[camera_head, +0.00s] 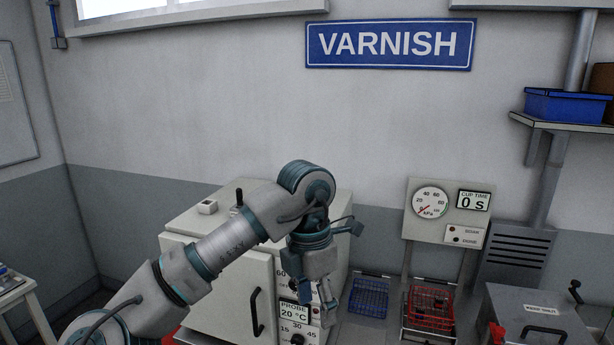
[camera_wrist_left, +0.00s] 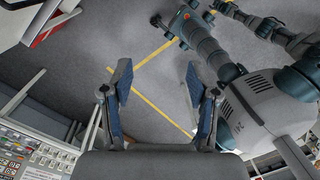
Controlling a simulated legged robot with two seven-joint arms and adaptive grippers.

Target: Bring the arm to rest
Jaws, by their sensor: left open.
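My left arm comes in from the left in the head view and bends down at the wrist. My left gripper (camera_head: 328,293) points downward in front of the white oven-like cabinet (camera_head: 222,290), beside its dial panel. In the left wrist view the two fingers of this gripper (camera_wrist_left: 158,100) stand wide apart. Nothing is between them but grey floor with yellow lines, seen beyond. Parts of my own body show at the right of that view. I cannot make out my right gripper in either view.
A blue wire basket (camera_head: 369,297) and a red wire basket (camera_head: 428,308) stand right of the gripper. Behind them is a gauge panel (camera_head: 446,216). A grey lidded box (camera_head: 535,312) stands at the right. Grey floor (camera_wrist_left: 85,60) shows in the left wrist view.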

